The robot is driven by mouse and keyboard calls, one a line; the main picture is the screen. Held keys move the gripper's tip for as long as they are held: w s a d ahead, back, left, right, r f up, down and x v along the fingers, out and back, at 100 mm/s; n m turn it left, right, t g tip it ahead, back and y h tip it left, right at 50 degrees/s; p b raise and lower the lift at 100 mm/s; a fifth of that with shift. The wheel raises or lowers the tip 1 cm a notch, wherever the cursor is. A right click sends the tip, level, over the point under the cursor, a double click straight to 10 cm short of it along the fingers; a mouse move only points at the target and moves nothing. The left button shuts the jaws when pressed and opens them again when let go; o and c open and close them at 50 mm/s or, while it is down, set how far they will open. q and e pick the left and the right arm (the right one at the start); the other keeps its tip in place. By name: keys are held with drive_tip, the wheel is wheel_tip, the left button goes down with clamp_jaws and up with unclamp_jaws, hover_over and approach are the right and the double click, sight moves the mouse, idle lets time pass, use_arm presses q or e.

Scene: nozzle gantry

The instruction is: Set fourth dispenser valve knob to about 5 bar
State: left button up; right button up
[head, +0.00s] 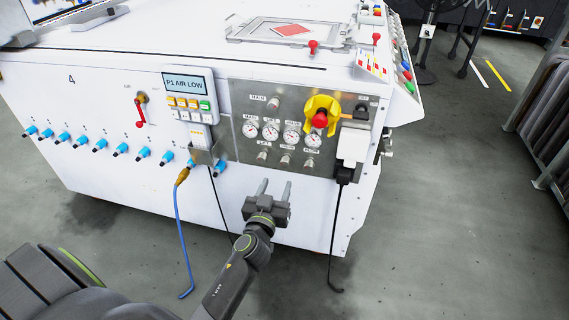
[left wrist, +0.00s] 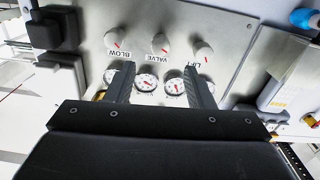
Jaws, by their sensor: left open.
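The VALVE knob (head: 285,161) is the middle of three pale knobs low on the metal panel (head: 240,96). It also shows in the upside-down left wrist view (left wrist: 160,44), above its label, with a red mark. The BLOW knob (left wrist: 115,40) and LIFT knob (left wrist: 203,50) flank it. Small round gauges (head: 292,138) form a row above the knobs; their readings are too small to tell. My left gripper (head: 275,184) is open and empty, below the knobs and apart from them, fingers toward the panel. My right gripper is out of view.
The white machine (head: 110,185) bears a 4. A yellow and red switch (head: 320,112) and a white box with a black plug (head: 350,150) sit right of the knobs. A blue hose (head: 178,235) hangs left. The floor in front is mostly clear.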

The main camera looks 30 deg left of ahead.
sight(284, 165)
use_arm(q)
drive_tip(key=x, duration=0.9)
drive_tip(key=shift+b, duration=0.3)
drive_tip(key=shift+w+a, duration=0.15)
drive_tip(key=shift+w, duration=0.35)
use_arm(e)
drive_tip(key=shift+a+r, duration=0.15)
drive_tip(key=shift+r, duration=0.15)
use_arm(q)
drive_tip(key=c, duration=1)
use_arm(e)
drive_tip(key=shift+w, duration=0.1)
